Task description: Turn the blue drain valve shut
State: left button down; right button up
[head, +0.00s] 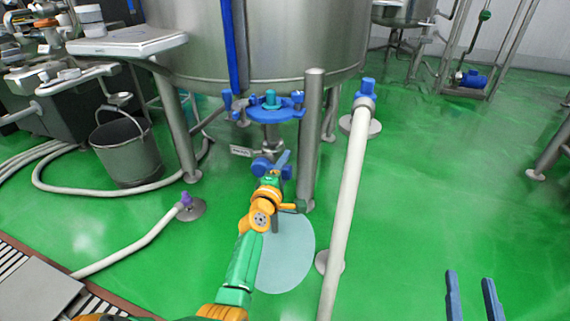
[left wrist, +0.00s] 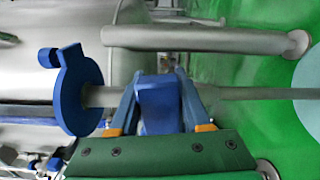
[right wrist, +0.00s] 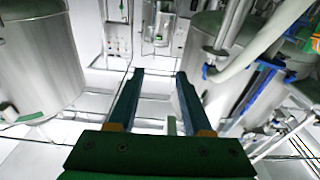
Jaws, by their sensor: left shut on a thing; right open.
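The blue drain valve (head: 260,165) sits low under the big steel tank (head: 270,45), below a blue round cover (head: 272,110). My left gripper (head: 275,167) reaches it from the front and partly hides it. In the left wrist view, the fingers stand on both sides of the valve's blue handle (left wrist: 158,106), shut on it. The handle's turn relative to the pipe is hard to tell. My right gripper (head: 473,297) is open and empty at the lower right, far from the valve. Its spread fingers also show in the right wrist view (right wrist: 157,95).
A pale round patch (head: 285,258) lies on the green floor below the valve. A tank leg (head: 311,140) and a white pipe (head: 345,195) stand close on the right. A bucket (head: 127,150) and hoses are on the left.

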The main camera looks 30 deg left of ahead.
pick_arm(q)
jog(key=shift+f+m, duration=0.4)
jog(key=shift+m, duration=0.4)
pick_arm(e)
jog(key=shift+s+a+r+t, duration=0.15)
jog(key=shift+r+t, duration=0.3)
jog(key=shift+r, duration=0.3)
jog(key=shift+s+r+t, duration=0.15)
jog(key=shift+r+t, duration=0.3)
jog(key=shift+r, duration=0.25)
pick_arm(q)
jog(key=shift+c, duration=1.8)
grip_release()
